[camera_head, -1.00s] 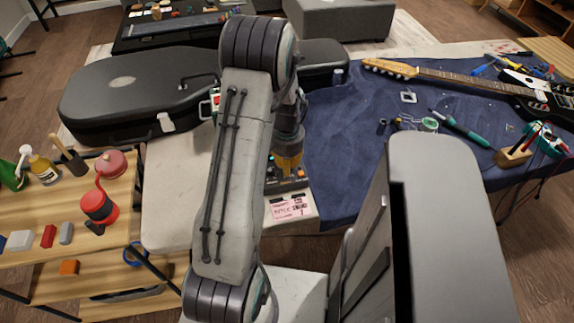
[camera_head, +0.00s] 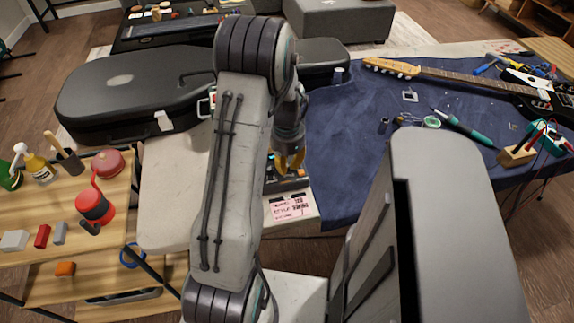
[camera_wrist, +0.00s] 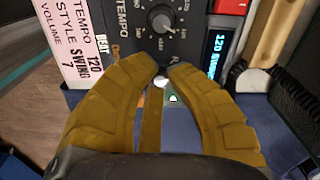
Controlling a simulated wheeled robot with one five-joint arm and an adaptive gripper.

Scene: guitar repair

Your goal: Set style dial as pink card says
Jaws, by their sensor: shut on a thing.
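The pink card (camera_wrist: 78,45) stands at the left of the wrist view and reads TEMPO 120, STYLE SWING, VOLUME 7; it also shows in the head view (camera_head: 289,208). The dark control box (camera_head: 292,183) is behind the card at the table's edge. My gripper (camera_wrist: 165,68), with yellow fingers, is shut on the style dial, which the fingers mostly hide; a grey strip shows between them. BEAT is legible left of the fingers. The tempo dial (camera_wrist: 162,18) is above them. A lit display (camera_wrist: 215,55) begins with 120; its second word is hard to read.
A black guitar case (camera_head: 135,95) lies at the back left of the table. A guitar (camera_head: 450,77) and tools lie on the blue cloth (camera_head: 345,140) at the right.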

